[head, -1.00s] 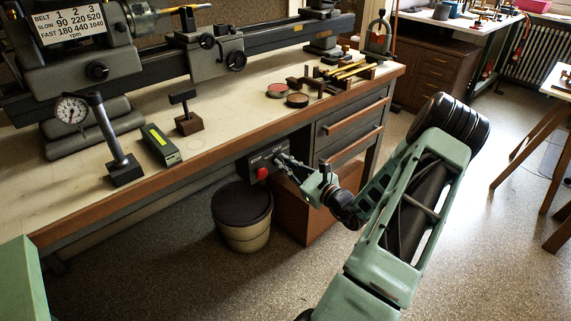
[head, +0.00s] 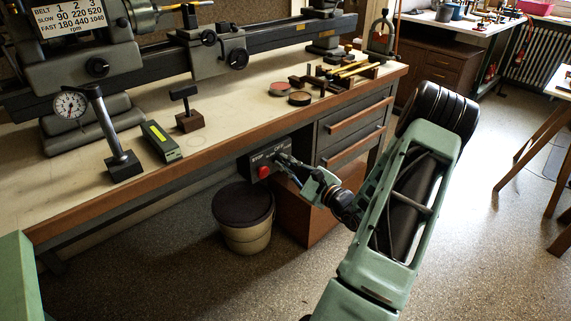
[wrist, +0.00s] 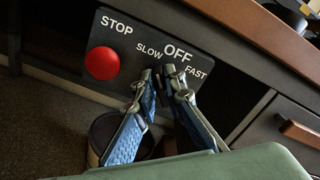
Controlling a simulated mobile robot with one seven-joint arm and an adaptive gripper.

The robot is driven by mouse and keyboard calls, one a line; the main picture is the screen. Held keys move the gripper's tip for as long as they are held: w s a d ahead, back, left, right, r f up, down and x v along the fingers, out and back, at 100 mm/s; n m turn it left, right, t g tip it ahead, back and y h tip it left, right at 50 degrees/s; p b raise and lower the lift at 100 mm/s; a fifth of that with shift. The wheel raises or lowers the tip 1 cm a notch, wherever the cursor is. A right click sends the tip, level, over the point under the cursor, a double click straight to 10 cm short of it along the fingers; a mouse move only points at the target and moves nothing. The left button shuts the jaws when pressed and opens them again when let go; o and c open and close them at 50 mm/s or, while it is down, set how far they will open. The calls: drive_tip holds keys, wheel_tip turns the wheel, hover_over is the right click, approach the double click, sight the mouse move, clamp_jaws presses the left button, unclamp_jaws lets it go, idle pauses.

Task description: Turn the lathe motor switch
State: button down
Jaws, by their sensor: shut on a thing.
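The lathe motor switch panel (head: 247,164) is a dark plate under the bench's front edge. In the wrist view the panel (wrist: 134,45) carries white STOP, SLOW, OFF and FAST lettering. A round red stop button (wrist: 103,63) sits at its left, below STOP. My gripper (wrist: 162,77) is at the panel just below OFF, between SLOW and FAST, its two fingers closed on the switch knob. The fingers hide most of the knob, so I cannot tell which way it points. The head view also shows my gripper at the panel, right of the red button.
The wooden bench edge (wrist: 250,35) runs just above the panel. A drawer with a wooden handle (wrist: 300,133) is close on the right. A lidded bin (head: 243,232) stands on the floor below. The lathe (head: 170,65) and small tools stand on the bench top.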

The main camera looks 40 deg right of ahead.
drive_tip(key=c, duration=2)
unclamp_jaws()
drive_tip(key=shift+s, duration=0.15)
drive_tip(key=s, duration=0.8)
drive_tip(key=s+d, duration=0.1)
drive_tip(key=s, duration=0.2)
drive_tip(key=shift+s, duration=0.4)
